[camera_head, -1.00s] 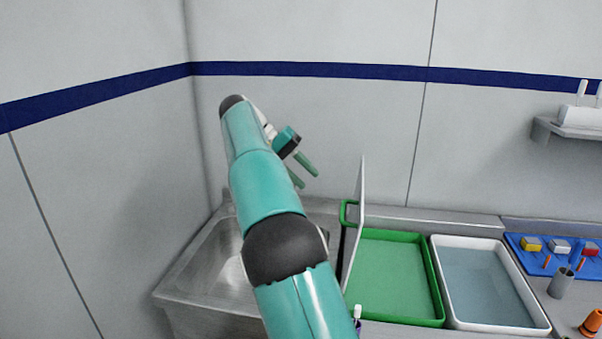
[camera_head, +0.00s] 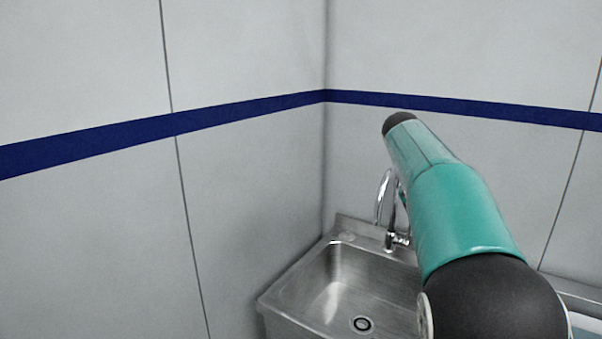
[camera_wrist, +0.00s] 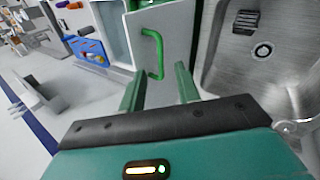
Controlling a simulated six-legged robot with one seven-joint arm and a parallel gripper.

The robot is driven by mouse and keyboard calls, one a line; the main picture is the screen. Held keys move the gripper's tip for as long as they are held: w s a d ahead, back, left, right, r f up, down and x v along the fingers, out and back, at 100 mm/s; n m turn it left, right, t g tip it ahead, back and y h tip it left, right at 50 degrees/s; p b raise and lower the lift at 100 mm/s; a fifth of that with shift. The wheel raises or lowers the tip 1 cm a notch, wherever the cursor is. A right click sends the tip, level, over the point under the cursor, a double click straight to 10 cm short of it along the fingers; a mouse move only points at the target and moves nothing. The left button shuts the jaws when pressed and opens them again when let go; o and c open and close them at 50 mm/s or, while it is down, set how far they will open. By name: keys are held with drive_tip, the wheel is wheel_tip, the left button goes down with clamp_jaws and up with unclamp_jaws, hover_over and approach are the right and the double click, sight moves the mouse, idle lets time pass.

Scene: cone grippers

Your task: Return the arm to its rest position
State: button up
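My teal arm (camera_head: 455,215) with dark joints reaches up from the lower right in the head view, in front of the right wall. Its far end hides my gripper there. In the wrist view, my gripper (camera_wrist: 160,88) shows two green fingers spread apart. No object is held between them. Beyond the fingertips is a pale panel with a green handle (camera_wrist: 158,52); I cannot tell the exact gap.
A steel sink (camera_head: 300,297) with a faucet (camera_head: 382,195) stands in the corner, left of my arm. The sink's drain (camera_wrist: 262,50) also shows in the wrist view. A blue rack (camera_wrist: 88,48) with colored items lies farther left there. Air left of my arm is free.

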drive_tip(key=s+a+f+n+t+y, duration=0.1)
drive_tip(key=s+a+f, duration=0.3)
drive_tip(key=s, duration=0.4)
drive_tip(key=s+a+f+n+t+y, duration=0.2)
drive_tip(key=s+a+f+t, duration=0.2)
drive_tip(key=s, duration=0.4)
drive_tip(key=s+a+f+n+t+y, duration=0.1)
drive_tip(key=s+a+f+t+y, duration=0.1)
drive_tip(key=s+a+f, duration=0.3)
drive_tip(key=s+a+t, duration=0.1)
drive_tip(key=s, duration=0.3)
drive_tip(key=shift+n+y, duration=0.3)
